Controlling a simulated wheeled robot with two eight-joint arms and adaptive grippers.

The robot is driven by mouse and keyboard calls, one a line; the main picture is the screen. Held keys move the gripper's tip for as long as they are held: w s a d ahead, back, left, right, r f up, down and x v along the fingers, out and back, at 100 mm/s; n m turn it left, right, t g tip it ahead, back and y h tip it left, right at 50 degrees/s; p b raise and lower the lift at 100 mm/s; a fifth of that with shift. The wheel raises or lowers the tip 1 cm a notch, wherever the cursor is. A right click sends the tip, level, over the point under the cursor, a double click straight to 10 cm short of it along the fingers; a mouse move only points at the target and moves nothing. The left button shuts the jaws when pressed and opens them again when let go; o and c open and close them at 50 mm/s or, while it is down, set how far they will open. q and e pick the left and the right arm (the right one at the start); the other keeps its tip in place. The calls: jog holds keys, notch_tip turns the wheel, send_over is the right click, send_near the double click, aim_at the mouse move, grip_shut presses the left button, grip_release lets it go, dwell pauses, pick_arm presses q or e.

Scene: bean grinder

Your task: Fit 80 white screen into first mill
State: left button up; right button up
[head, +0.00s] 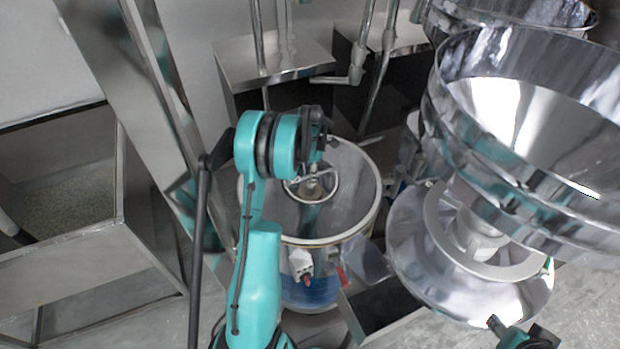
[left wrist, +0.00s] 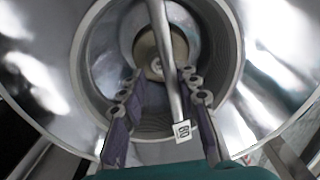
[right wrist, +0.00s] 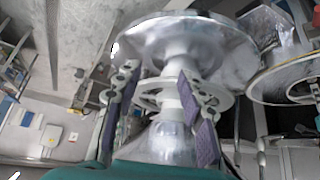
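In the head view my left gripper (head: 318,150) is over a round metal vessel (head: 355,215) with a pale rim. A small ring (head: 333,190) shows inside it, partly hidden by my arm. In the left wrist view my left gripper (left wrist: 162,75) has its fingers spread in front of a shiny round opening. A thin metal bar (left wrist: 166,60) runs between the fingers without contact that I can see. A small white tag (left wrist: 182,130) with a number shows there; I cannot read it surely. My right gripper (right wrist: 155,75) is open before a chrome funnel-shaped machine (right wrist: 200,35). No screen marked 80 is clearly identifiable.
A large chrome bowl machine (head: 530,130) stands at the right, close to the vessel. A metal bin (head: 70,245) with pale granules stands at the left. Metal boxes (head: 275,60) and pipes are behind. Some bare floor (head: 590,310) shows at the lower right.

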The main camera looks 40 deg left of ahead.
pick_arm(q)
notch_tip(320, 180, up, 10)
jog(key=s+d+r+m+t, duration=0.2)
jog(key=s+d+r+m, duration=0.1)
jog(key=d+r+m, duration=0.7)
jog(key=s+d+m+t, duration=0.5)
jog(key=s+d+m, duration=1.2)
jog(key=m, duration=0.3)
jog(key=shift+d+f+m, duration=0.3)
jog(key=shift+d+f, duration=0.05)
jog(key=shift+d, duration=0.55)
